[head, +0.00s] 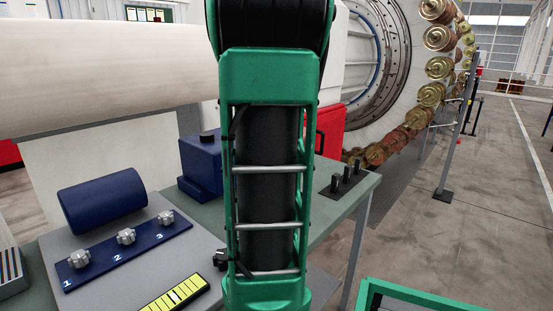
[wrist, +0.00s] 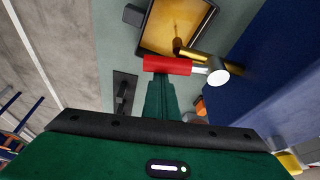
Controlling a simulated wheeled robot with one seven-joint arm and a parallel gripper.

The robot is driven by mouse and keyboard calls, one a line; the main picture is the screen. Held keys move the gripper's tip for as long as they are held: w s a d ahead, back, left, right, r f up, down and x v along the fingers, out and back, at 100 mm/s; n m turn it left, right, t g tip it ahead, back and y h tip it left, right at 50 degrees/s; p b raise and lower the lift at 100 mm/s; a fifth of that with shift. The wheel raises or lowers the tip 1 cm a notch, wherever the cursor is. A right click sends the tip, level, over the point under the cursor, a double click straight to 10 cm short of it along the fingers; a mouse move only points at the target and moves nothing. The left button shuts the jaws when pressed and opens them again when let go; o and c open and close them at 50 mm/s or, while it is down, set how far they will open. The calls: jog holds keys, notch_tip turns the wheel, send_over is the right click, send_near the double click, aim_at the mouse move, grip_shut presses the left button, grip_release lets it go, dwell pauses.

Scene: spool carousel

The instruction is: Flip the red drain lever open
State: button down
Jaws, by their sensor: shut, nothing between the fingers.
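In the wrist view, the red drain lever (wrist: 167,65) lies roughly level across the picture. Its silver stem runs right to a round pale cap (wrist: 217,72) beside a brass spout (wrist: 195,53). My gripper (wrist: 160,84) is shut, and its green fingers point at the red handle, with the tips at or just below its lower edge in the picture. I cannot tell whether they touch. The fingers hold nothing. In the head view, my green arm hides the lever and the gripper.
A dark-rimmed tray (wrist: 142,48) with an amber inside lies beyond the lever. A blue housing (wrist: 265,75) fills the right of the wrist view. In the head view, a panel with numbered knobs (head: 126,237) and a blue cylinder (head: 102,203) stand left; open floor lies right.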

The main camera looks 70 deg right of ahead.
jog(key=shift+a, duration=0.15)
dwell(0.3)
jog(key=v, duration=1)
jog(key=shift+s, duration=0.1)
dwell(0.3)
